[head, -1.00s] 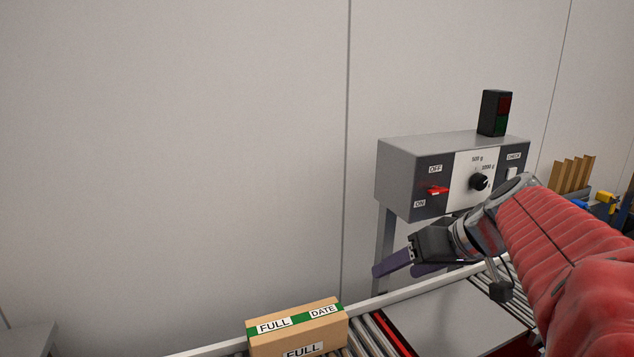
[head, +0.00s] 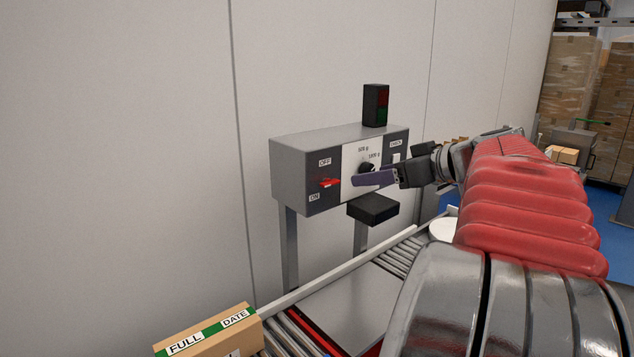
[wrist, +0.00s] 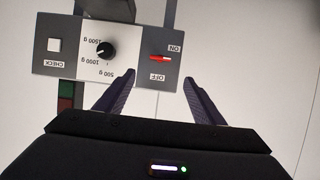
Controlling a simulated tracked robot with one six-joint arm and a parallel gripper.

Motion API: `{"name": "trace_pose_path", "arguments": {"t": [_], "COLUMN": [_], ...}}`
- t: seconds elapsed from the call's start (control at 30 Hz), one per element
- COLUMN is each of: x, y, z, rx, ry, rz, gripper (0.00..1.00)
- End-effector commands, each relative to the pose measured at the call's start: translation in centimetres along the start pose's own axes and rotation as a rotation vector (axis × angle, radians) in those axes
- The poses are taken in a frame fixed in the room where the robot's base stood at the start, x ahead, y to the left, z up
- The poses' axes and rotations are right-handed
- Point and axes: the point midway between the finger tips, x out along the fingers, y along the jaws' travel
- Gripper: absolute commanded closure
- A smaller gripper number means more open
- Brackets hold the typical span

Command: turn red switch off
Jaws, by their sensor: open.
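The red switch (head: 329,183) is a small lever on the left part of the grey control box (head: 300,155). The OFF label is above it and the ON label below; the lever sticks out between them, and I cannot tell which way it is set. In the wrist view the box is upside down and the red switch (wrist: 160,58) lies ahead, between the lines of my two purple fingers. My gripper (head: 356,180) is open and empty, apart from the switch. In the head view it is right of the switch and partly covers the black dial (head: 367,168).
A white CHECK button (head: 396,157) is right of the dial, and a dark signal lamp (head: 376,105) stands on the box. Below are a roller conveyor (head: 400,257) and a cardboard box (head: 215,335) marked FULL. The wall left of the box is clear.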

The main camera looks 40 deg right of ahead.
Motion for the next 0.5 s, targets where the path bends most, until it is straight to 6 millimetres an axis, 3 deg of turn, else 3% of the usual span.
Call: {"name": "trace_pose_path", "arguments": {"t": [0.27, 0.5], "x": [1.2, 4.6], "y": [-0.1, 0.0], "z": [0.0, 0.1], "rx": [0.001, 0.002], "ry": [-0.001, -0.001], "rz": [-0.002, -0.003], "gripper": [0.38, 0.38]}}
